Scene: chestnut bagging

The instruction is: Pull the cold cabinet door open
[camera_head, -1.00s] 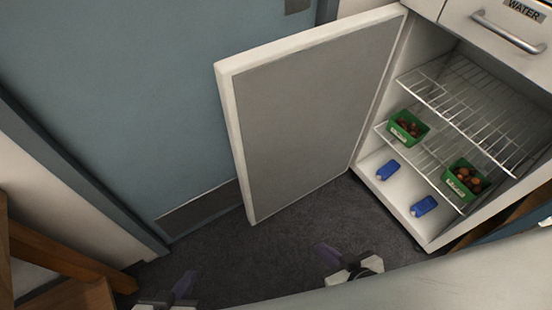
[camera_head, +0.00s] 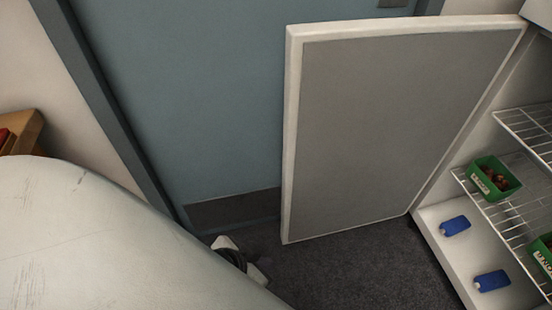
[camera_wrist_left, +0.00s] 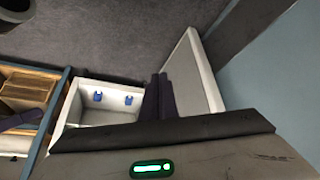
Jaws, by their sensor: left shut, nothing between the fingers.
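The cold cabinet door (camera_head: 390,130) stands wide open in the head view, its grey inner face and white edge showing. In the left wrist view the door (camera_wrist_left: 192,75) stands to the right of my fingers. The open cabinet (camera_head: 440,235) is at the right edge of the head view. My left gripper (camera_head: 242,260) is low near the floor, left of the door's lower free corner and partly hidden by my arm. Its dark fingers (camera_wrist_left: 160,95) are together and empty in the left wrist view. I cannot tell whether they touch the door. My right gripper is not identifiable.
The cabinet holds wire shelves (camera_head: 520,210), green tubs of chestnuts (camera_head: 493,178) and blue packs (camera_head: 455,226). A blue room door (camera_head: 190,100) and its frame stand behind the cabinet door. Dark carpet (camera_head: 350,270) is clear in front. A wooden piece (camera_head: 22,130) stands at left.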

